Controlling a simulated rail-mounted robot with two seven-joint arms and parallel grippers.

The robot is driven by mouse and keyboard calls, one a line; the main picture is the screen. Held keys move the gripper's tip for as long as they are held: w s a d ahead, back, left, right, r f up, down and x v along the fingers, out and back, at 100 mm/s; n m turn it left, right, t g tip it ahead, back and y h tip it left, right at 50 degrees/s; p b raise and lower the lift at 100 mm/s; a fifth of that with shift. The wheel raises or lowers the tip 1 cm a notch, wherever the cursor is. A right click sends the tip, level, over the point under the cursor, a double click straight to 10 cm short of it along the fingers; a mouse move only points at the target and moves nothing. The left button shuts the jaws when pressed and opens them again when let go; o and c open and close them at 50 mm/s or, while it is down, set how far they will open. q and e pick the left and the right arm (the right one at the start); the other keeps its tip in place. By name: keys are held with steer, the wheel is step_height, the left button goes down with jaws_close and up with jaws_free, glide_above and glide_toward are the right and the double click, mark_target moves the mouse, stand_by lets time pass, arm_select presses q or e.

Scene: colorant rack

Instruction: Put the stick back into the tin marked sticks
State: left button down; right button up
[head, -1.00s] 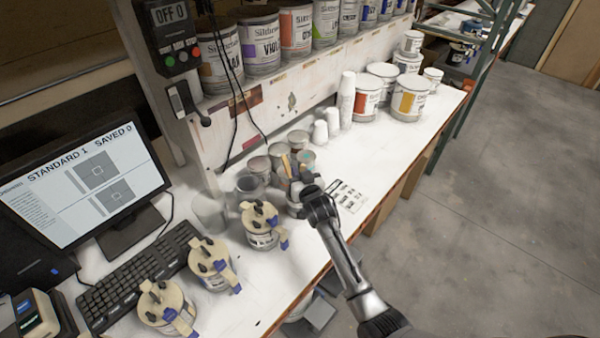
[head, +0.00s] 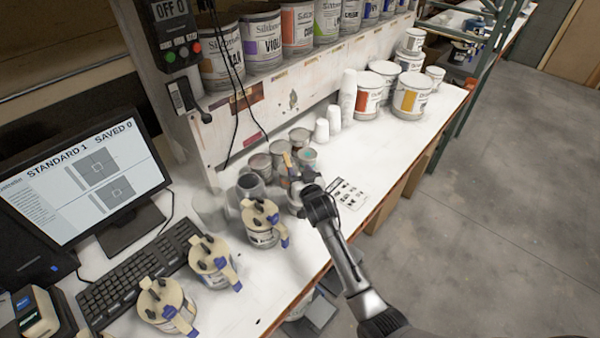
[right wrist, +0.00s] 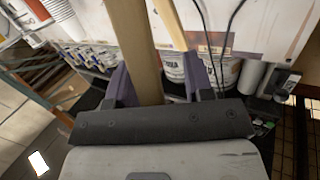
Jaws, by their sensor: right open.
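My right gripper (head: 297,190) is over the bench among the small grey tins, its fingers partly hidden by its own wrist. In the right wrist view its two dark purple fingers (right wrist: 160,85) are apart. A pale wooden stick (right wrist: 132,45) stands between them, nearer the left finger. I cannot tell whether it touches that finger. A second, thinner wooden stick (right wrist: 168,24) shows behind it. In the head view wooden sticks (head: 288,161) rise just beyond the gripper. I cannot read which tin is marked sticks, and the sticks' lower ends are hidden. My left gripper is not in view.
Small grey tins (head: 260,167) crowd the gripper's left and far side. Clamped, lidded cans (head: 263,228) line the bench at lower left, beside the keyboard (head: 137,272). A printed card (head: 347,193) lies right of the gripper.

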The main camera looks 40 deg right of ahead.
steer(key=shift+s+a, duration=0.1)
steer(key=shift+s, duration=0.1)
steer(key=v, duration=1.3)
steer(key=shift+s, duration=0.2)
steer(key=shift+a+f, duration=0.1)
